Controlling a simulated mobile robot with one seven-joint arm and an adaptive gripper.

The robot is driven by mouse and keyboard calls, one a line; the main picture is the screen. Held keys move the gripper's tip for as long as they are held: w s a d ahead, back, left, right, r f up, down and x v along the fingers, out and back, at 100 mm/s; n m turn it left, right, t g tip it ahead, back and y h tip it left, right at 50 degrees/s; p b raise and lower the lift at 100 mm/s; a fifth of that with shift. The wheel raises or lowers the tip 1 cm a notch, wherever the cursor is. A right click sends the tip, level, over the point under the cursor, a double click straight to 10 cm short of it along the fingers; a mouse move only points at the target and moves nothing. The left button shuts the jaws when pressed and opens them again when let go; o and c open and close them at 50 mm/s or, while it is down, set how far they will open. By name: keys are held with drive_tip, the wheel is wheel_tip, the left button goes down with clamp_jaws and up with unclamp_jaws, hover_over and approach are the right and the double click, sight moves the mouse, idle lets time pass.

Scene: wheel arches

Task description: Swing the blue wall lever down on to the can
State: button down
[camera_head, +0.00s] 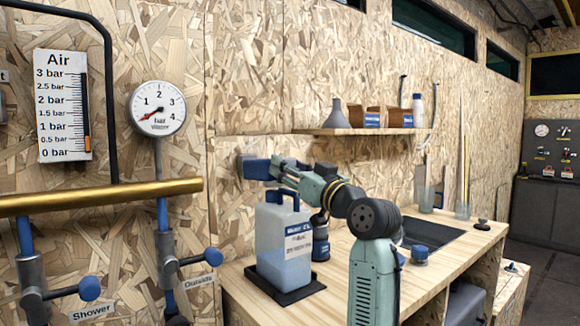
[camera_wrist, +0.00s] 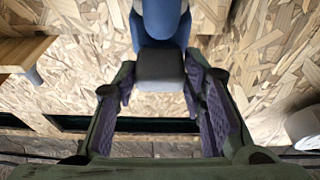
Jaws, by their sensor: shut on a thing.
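The can (camera_head: 285,245) is a translucent container with bluish liquid, a blue handle and a label. It stands upright on a black tray (camera_head: 270,290), below and right of the lever, apart from it.
My arm crosses in front of the workbench (camera_head: 420,290). A wall shelf (camera_head: 370,131) holds a flask and boxes. A brass pipe (camera_head: 100,197) with blue-handled valves and a gauge (camera_head: 157,108) is at left.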

drive_tip(key=c, duration=1.5)
unclamp_jaws()
drive_tip(key=shift+w+a+f, duration=0.15)
drive_tip(key=shift+f, duration=0.2)
drive_tip(key=shift+w+a+f, duration=0.1)
drive_tip(key=shift+f, duration=0.25)
drive_tip(key=o, duration=0.3)
drive_tip(key=shift+w, duration=0.1)
drive_tip(key=shift+o, duration=1)
drive_tip(key=shift+r, duration=0.25)
drive_tip(key=shift+d, duration=0.1)
drive_tip(key=v, duration=1.2)
drive_tip(key=shift+s, duration=0.25)
